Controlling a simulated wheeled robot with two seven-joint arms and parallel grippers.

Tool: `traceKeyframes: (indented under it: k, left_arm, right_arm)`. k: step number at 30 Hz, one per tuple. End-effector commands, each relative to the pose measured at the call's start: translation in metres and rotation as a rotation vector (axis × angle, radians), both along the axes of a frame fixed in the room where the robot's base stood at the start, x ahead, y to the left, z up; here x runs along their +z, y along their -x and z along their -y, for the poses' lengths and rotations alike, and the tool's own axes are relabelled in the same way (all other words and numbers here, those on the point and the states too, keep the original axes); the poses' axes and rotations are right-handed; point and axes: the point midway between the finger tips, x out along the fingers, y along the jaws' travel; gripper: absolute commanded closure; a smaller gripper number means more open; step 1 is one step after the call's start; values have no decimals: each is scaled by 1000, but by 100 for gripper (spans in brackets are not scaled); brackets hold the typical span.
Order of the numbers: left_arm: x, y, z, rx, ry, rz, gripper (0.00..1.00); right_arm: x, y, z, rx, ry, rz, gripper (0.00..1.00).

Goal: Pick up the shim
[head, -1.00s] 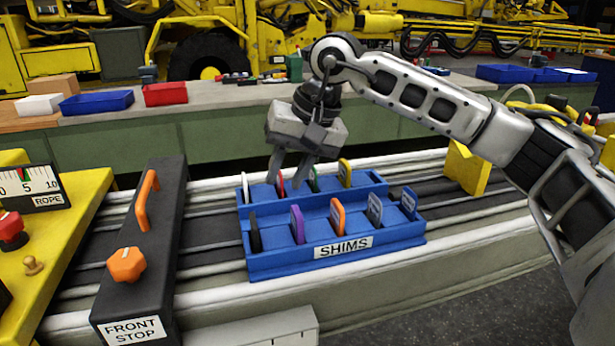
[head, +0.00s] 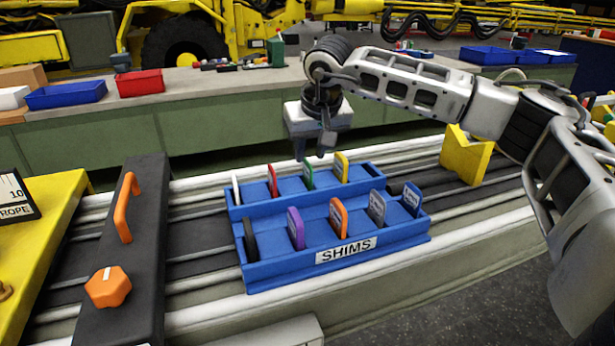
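A blue rack (head: 285,274) labelled SHIMS holds upright shims in two stepped rows. In the back row are a white shim (head: 236,188), a red shim (head: 272,180), a green shim (head: 308,175) and a yellow shim (head: 341,166). In the front row are a black shim (head: 250,240), a purple shim (head: 296,228), an orange shim (head: 338,218), a grey shim (head: 376,208) and a blue-grey shim (head: 411,198). My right gripper (head: 312,153) points down near the tops of the green and yellow shims, fingers apart, nothing visible between them. My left gripper is out of view.
The rack sits on ribbed rails. A black bar (head: 120,260) with an orange handle and knob stands left of it. A yellow V-block (head: 467,155) stands to the right. A bench (head: 215,92) with bins runs behind.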

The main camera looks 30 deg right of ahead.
Motion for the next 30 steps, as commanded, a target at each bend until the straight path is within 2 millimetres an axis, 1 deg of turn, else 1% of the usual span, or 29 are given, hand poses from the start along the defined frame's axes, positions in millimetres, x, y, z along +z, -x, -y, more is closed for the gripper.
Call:
traceKeyframes:
  k: [6, 9, 12, 18, 19, 20, 21, 22, 30]
  left_arm:
    - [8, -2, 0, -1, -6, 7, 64]
    - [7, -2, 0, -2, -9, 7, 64]
    - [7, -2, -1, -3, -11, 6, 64]
    - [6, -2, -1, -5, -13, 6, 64]
    - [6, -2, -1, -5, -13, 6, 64]
    - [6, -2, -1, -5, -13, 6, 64]
    - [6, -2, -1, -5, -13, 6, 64]
    - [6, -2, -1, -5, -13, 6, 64]
    - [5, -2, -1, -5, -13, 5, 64]
  right_arm:
    - [-28, -10, 2, 0, 1, -4, 70]
    - [-40, -15, 3, 0, 0, -3, 70]
    - [-46, -17, 4, 0, 0, -1, 70]
    - [-47, -17, 4, 0, 0, -1, 70]
    - [-47, -17, 4, 0, 0, -1, 73]
    - [-47, -17, 4, 0, 0, -1, 81]
    - [-47, -17, 4, 0, 0, -1, 92]
    - [-47, -17, 4, 0, 0, -1, 100]
    - [-47, -17, 4, 0, -1, 0, 100]
